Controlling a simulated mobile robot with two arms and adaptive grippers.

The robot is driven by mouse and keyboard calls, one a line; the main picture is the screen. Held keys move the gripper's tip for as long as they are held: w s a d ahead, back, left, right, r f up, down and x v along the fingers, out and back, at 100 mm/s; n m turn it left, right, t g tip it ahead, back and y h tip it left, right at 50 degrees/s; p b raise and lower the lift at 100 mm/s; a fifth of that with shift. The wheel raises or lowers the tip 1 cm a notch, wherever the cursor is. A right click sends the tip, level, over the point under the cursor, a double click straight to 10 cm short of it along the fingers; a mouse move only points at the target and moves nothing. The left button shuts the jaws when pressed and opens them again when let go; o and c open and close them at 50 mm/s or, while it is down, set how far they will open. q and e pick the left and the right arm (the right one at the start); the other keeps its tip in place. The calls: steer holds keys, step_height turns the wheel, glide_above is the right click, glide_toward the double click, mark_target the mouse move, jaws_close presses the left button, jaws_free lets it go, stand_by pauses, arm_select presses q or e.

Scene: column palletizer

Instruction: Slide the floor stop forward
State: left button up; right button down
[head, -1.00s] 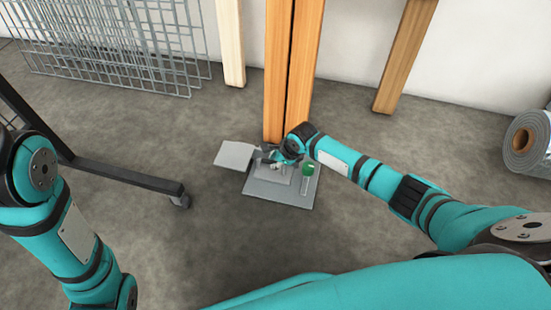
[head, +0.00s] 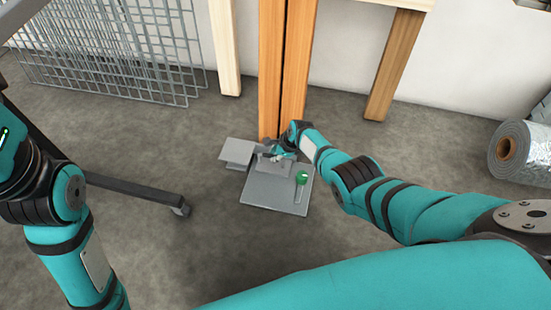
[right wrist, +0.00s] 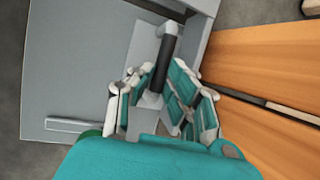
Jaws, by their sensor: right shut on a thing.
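The floor stop is a flat grey base plate (head: 268,193) on the floor in front of two wooden posts. A smaller grey sliding plate (head: 268,170) sits on its far part, close to the posts. My right gripper (head: 279,155) is over this plate. In the right wrist view my right gripper (right wrist: 160,105) is shut on the stop's handle (right wrist: 166,60), a bar with a black grip. The fingers hide part of the handle. My left arm shows at the left edge, but its gripper is outside the view.
The tall wooden posts (head: 272,75) stand just behind the stop. A green knob (head: 302,177) is by a slot in the base plate. A grey raised plate (head: 238,152) is at its left. A dark frame leg (head: 135,188) stands left; a foil roll (head: 520,150) lies right.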

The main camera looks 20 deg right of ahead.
steer(key=shift+w+d+r, duration=0.15)
steer(key=shift+w+r, duration=0.05)
steer(key=shift+w, duration=0.15)
steer(key=c, duration=1.6)
jaws_free()
steer(key=shift+o, duration=1.3)
steer(key=shift+f, duration=0.2)
steer(key=shift+s, duration=0.1)
steer(key=shift+r, duration=0.1)
steer(key=v, duration=1.1)
steer(key=shift+s+r, duration=0.25)
steer(key=shift+r, duration=0.1)
